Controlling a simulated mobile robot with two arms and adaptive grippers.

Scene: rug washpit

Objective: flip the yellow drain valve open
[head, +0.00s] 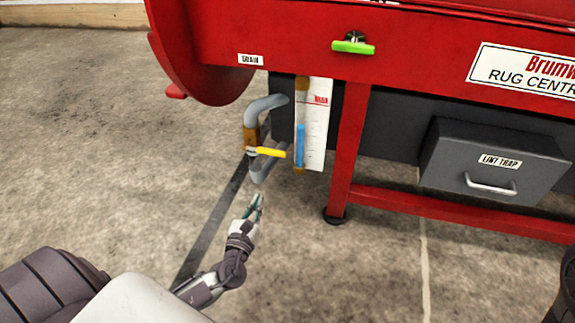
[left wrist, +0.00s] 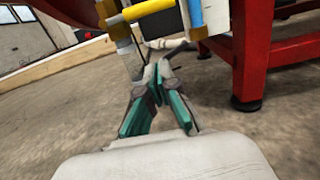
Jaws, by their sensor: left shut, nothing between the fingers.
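The yellow drain valve handle (head: 271,153) sticks out sideways to the right from a brass valve body (head: 251,137) on a grey pipe. The handle also shows near the top of the left wrist view (left wrist: 147,9), partly cut off by the frame edge. My left gripper (head: 258,197) is below the handle and apart from it, fingers pointing up. In the left wrist view its fingertips (left wrist: 158,66) meet, with nothing between them. My right gripper is not visible.
A white gauge (head: 315,140) with a blue column hangs right of the valve. A red frame leg (head: 348,150) stands beyond it. A green lever (head: 353,46) is above, and a grey lint trap box (head: 490,165) is at right. The concrete floor left of the valve is clear.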

